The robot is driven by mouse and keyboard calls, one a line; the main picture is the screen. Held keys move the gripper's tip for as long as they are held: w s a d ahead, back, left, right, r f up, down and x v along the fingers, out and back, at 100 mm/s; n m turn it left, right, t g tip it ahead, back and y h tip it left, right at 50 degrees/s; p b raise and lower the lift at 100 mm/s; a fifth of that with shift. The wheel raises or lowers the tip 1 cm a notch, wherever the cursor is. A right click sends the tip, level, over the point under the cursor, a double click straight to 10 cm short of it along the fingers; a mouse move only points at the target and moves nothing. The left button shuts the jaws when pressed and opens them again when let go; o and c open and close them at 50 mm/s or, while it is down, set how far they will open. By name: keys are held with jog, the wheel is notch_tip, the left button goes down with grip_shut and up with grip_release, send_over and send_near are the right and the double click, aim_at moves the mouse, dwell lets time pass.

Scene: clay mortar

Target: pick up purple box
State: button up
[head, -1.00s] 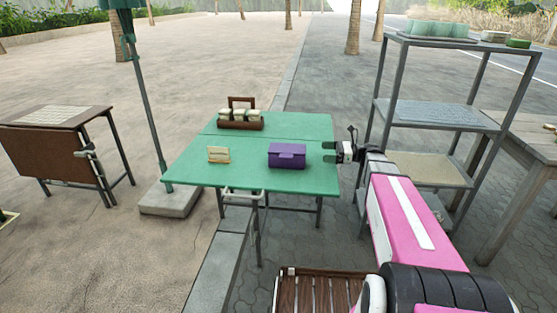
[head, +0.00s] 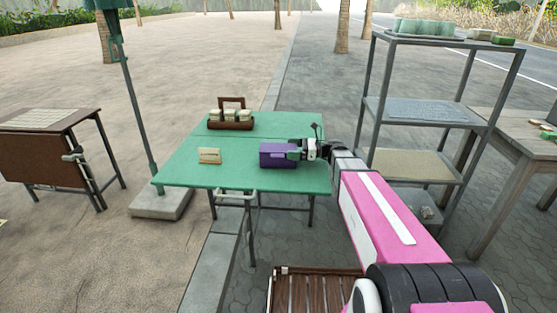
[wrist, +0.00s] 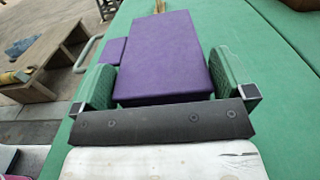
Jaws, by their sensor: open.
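The purple box (head: 274,154) sits on the green folding table (head: 180,172), near its right side. In the wrist view the purple box (wrist: 165,55) lies between the two green finger pads, its near end reaching in between them. My gripper (head: 294,152) is at the right end of the box, open, with its fingers on either side. In the wrist view my gripper (wrist: 168,90) shows a small gap at the right pad; whether the left pad touches the box is unclear.
A brown wooden caddy (head: 231,123) with light jars stands at the table's back. A small tan sign (head: 209,156) stands left of the box. A grey metal shelf (head: 425,112) rises to the right of my arm. An umbrella pole (head: 140,115) stands at the left.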

jog(key=shift+a, duration=0.15)
jog(key=c, duration=1.1)
jog(key=shift+o, duration=0.2)
jog(key=shift+r, duration=0.15)
